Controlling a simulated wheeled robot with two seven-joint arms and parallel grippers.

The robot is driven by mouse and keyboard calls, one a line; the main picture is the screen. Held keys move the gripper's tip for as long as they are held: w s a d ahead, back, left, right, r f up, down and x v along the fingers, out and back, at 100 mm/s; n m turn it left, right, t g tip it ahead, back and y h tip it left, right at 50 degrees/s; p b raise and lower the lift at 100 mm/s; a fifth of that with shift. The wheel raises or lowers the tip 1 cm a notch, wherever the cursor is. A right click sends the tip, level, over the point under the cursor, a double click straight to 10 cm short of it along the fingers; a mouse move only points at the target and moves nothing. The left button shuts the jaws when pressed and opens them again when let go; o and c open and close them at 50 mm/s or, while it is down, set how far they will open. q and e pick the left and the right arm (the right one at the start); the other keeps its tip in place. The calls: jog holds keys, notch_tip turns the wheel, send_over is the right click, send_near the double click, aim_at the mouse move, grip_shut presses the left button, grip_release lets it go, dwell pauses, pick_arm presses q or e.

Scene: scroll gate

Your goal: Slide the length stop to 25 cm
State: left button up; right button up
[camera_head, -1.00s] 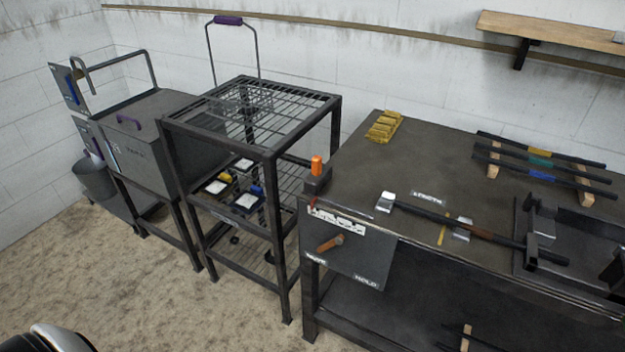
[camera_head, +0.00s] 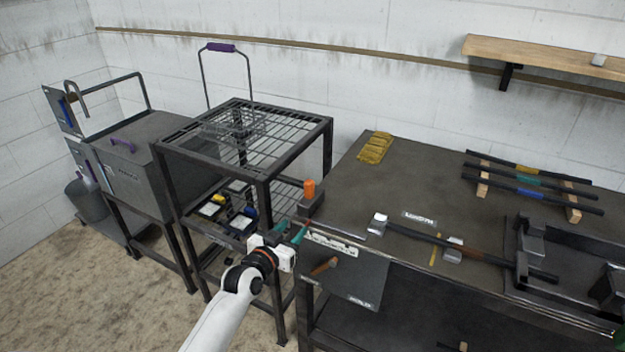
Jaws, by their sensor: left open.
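A dark bar (camera_head: 412,234) lies on the bench top with a silver block (camera_head: 377,224) at its left end and another silver block (camera_head: 453,250) partway along. A label (camera_head: 419,217) that seems to read LENGTH is behind it. Which part is the length stop I cannot tell for sure, and no 25 cm mark is readable. A dark block (camera_head: 311,206) with an orange upright handle (camera_head: 309,188) sits at the bench's left edge. My left gripper (camera_head: 290,231) is open and empty, with green-tipped fingers, just left of and below that block.
A front panel (camera_head: 350,280) with a white strip (camera_head: 332,243) and an orange-brown lever (camera_head: 323,266) hangs from the bench. A wire rack (camera_head: 250,130) stands left.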

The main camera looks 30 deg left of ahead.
pick_arm(q)
jog(key=t, duration=0.2)
send_near(313, 181)
jog(key=a+f, duration=0.1)
jog(key=w, duration=1.1)
jog(key=shift+w+d, duration=0.1)
jog(key=shift+w, duration=0.2)
jog(key=shift+d, duration=0.1)
grip_shut()
